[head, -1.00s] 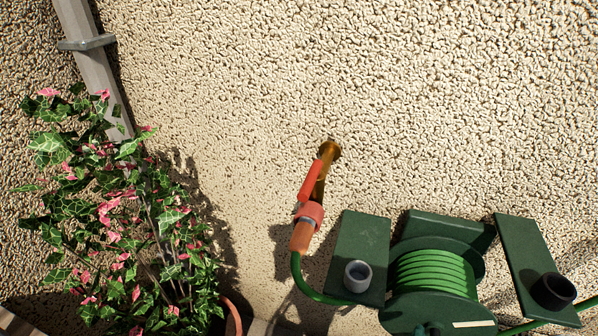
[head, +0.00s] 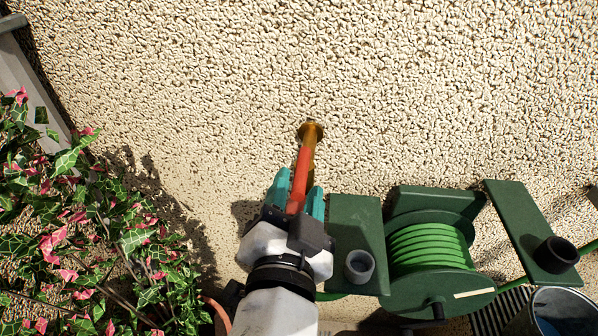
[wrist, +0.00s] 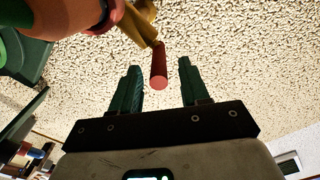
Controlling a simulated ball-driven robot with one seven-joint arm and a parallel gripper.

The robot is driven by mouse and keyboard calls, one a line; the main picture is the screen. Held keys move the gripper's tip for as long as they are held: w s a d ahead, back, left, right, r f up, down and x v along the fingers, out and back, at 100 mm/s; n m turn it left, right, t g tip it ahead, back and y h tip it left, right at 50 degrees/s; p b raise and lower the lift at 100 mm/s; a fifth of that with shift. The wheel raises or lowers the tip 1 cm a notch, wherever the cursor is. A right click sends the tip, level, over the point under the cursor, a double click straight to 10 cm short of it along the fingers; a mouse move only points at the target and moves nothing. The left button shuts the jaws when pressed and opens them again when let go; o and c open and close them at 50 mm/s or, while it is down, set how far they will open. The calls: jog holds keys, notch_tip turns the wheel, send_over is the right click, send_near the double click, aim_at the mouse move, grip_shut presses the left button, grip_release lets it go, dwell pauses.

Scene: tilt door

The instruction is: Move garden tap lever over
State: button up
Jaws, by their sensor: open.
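The garden tap is brass (head: 311,132) and comes out of the rough wall. Its red lever (head: 301,172) points down toward me in the head view. In the wrist view the lever (wrist: 158,68) hangs from the brass tap body (wrist: 139,22), its free end in line with the gap between my fingers. My gripper (head: 295,190) is open, with teal fingers on either side of the lever's end in the head view. In the wrist view my gripper (wrist: 161,85) shows clear space on both sides of the lever. The hose connector is hidden behind my gripper in the head view.
A green hose reel (head: 430,245) stands close to the right of my gripper, with a grey cup-like fitting (head: 359,265) on its near panel. A leafy pink-flowered plant (head: 75,220) is at the left. A bucket (head: 560,312) is at lower right. The wall above is bare.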

aim_at(302, 172)
jog(key=shift+w+d, duration=0.1)
jog(key=shift+w, duration=1.35)
grip_shut()
